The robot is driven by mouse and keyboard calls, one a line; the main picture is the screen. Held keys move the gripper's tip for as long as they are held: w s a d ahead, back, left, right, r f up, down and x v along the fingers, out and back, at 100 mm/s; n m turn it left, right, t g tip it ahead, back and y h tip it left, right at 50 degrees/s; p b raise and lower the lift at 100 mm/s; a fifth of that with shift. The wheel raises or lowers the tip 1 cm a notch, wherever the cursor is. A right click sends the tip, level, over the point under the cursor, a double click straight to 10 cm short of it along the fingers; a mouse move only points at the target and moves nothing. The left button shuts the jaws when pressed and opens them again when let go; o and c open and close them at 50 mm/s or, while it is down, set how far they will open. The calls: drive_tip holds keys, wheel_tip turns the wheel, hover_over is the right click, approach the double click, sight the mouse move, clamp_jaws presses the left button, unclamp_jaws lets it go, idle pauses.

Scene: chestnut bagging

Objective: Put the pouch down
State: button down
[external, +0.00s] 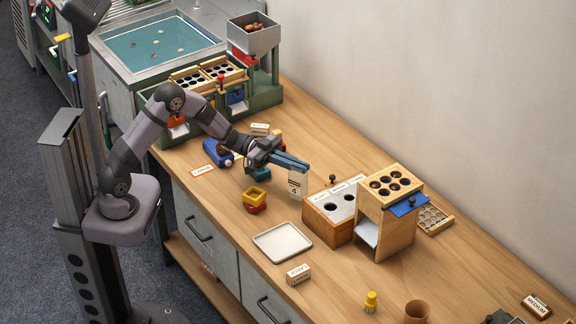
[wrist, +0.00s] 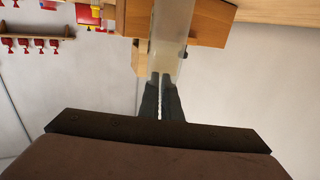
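A small pale pouch (external: 297,186) marked with a dark "4" hangs upright below my fingertips in the external view, left of the wooden box with round holes. My gripper (external: 302,166) reaches out to the right with its blue fingers close together on the pouch's top edge. In the wrist view the dark fingers (wrist: 160,100) are pressed together, and the pouch shows as a pale, partly see-through strip (wrist: 171,38) rising from between them. I cannot tell whether the pouch's bottom touches the bench.
The wooden box with round holes (external: 316,217) and a taller wooden stand (external: 402,228) are close on the right. An empty white tray (external: 282,242) lies in front. Yellow and red cups (external: 255,197) sit to the left. Bare bench (external: 345,285) lies toward the front.

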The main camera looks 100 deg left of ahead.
drive_tip(key=shift+f, duration=1.15)
drive_tip(key=shift+f, duration=0.15)
drive_tip(key=c, duration=2)
unclamp_jaws()
drive_tip(key=shift+r, duration=0.2)
drive_tip(key=v, duration=1.2)
drive_tip(key=shift+f+b, duration=0.1)
drive_tip(key=shift+b, duration=0.2)
drive_tip(key=shift+w, duration=0.1)
